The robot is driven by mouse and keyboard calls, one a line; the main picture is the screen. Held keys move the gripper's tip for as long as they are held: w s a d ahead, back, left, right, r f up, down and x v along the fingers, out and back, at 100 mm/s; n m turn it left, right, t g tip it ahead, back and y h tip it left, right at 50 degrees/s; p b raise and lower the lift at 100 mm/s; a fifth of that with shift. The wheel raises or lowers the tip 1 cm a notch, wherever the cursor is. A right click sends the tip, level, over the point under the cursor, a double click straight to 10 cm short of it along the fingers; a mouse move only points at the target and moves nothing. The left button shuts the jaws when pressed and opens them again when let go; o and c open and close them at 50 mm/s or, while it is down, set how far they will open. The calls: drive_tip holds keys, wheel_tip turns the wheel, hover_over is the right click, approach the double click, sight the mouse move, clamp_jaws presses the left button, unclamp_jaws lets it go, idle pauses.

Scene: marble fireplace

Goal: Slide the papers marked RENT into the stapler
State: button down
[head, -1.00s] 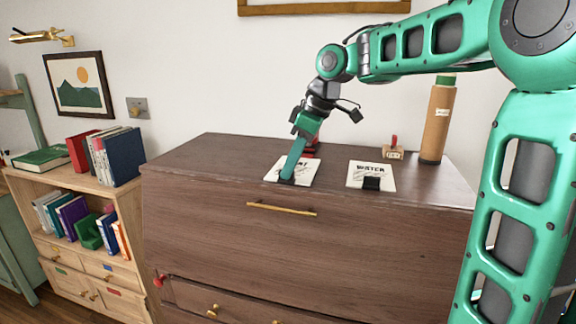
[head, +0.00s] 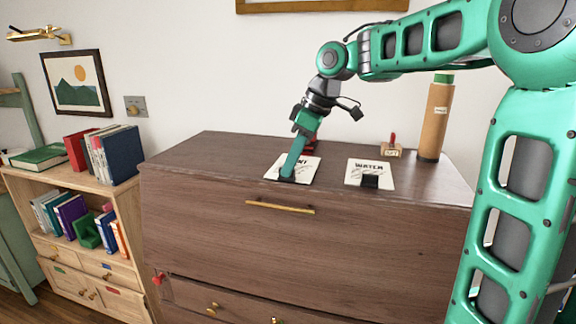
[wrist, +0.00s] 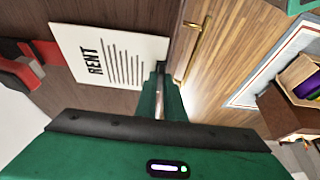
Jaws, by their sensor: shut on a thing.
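The papers marked RENT (wrist: 125,60) lie flat on the dark wooden cabinet top; in the head view the sheet (head: 309,165) is partly covered by my gripper. My gripper (head: 287,177) reaches down to the sheet's front edge and is shut on it, at a dark clip-like piece mostly hidden by the fingers. In the wrist view my fingertips (wrist: 161,72) meet the edge of the sheet away from the stapler. The red and black stapler (wrist: 22,66) stands behind the papers, at the far side; in the head view it (head: 312,145) is partly hidden by my gripper.
Papers marked WATER (head: 358,169) with a black clip (head: 370,182) lie to the right. A small wooden block with a red handle (head: 392,149) and a tall brown tube (head: 434,122) stand behind them. A low bookshelf (head: 25,178) stands left of the cabinet.

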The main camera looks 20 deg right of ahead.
drive_tip(key=shift+w+d, duration=0.8)
drive_tip(key=shift+w, duration=0.3)
drive_tip(key=shift+w+d, duration=0.75)
drive_tip(key=shift+w, duration=0.3)
idle(1.3)
drive_tip(key=shift+f, duration=0.2)
idle(0.5)
drive_tip(key=c, duration=1.8)
unclamp_jaws()
drive_tip(key=shift+o, duration=0.2)
drive_tip(key=shift+r, duration=0.1)
wheel_tip(320, 180, up, 8)
drive_tip(key=shift+s, duration=0.15)
